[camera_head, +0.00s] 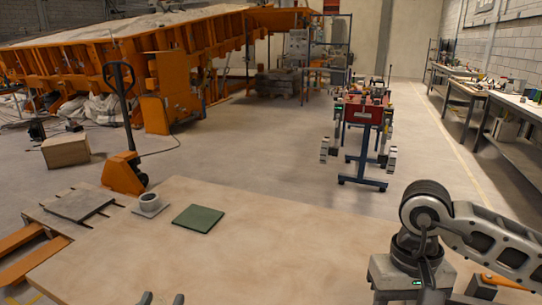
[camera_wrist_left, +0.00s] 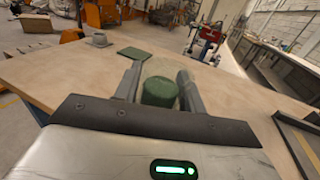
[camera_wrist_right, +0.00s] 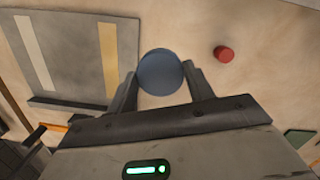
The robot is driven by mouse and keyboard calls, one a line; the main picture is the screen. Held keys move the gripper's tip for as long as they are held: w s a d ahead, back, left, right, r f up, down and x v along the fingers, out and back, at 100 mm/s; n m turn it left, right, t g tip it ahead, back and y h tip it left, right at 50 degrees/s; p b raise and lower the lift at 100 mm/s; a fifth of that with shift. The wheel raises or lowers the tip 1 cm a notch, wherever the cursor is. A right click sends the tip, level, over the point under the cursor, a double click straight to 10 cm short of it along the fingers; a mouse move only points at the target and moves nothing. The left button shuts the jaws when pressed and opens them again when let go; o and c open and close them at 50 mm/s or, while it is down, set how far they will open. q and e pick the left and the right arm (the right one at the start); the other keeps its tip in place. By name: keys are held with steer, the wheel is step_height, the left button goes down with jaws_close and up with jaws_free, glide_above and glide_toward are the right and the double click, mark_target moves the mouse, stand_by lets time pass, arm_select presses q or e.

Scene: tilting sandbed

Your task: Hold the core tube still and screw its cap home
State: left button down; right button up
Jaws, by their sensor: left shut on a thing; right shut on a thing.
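My left gripper (camera_wrist_left: 160,76) is shut on a dark green cylinder (camera_wrist_left: 159,92) with a rounded top, low over the table. In the head view only the fingertips of this gripper (camera_head: 161,299) show at the bottom edge, and the cylinder is out of frame. My right gripper (camera_wrist_right: 160,72) is shut on a blue round piece (camera_wrist_right: 160,74), seen nearly end-on. The head view does not show its fingers. I cannot tell from these views which piece is the core tube and which its cap, or whether they touch.
A small red cylinder (camera_wrist_right: 223,53) lies apart from the right gripper. A grey board (camera_wrist_right: 80,50) with pale and yellow strips is beside it. On the table (camera_head: 110,250) are a green pad (camera_head: 198,219) and a grey cup (camera_head: 149,200). The table's middle is clear.

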arm_select(q)
steer(key=shift+d+r, duration=0.1)
steer(key=w+d+m+g+h, duration=0.1)
steer(key=d+m+g+h, duration=0.3)
steer(key=d+m+h, duration=0.4)
steer(key=d+h, duration=0.3)
steer(key=d, duration=0.2)
steer(key=shift+d+r+h, duration=0.3)
steer(key=shift+d+r, duration=0.1)
arm_select(e)
steer(key=shift+a, duration=0.1)
steer(key=a+r+m, duration=0.3)
steer(key=a+r, duration=0.3)
steer(key=a, duration=0.6)
steer(key=a+r+m, duration=0.3)
steer(key=a+r, duration=0.4)
steer(key=a, duration=0.5)
steer(key=shift+a+y, duration=0.3)
steer(key=shift+f, duration=1.95)
steer(key=shift+s+f, duration=0.1)
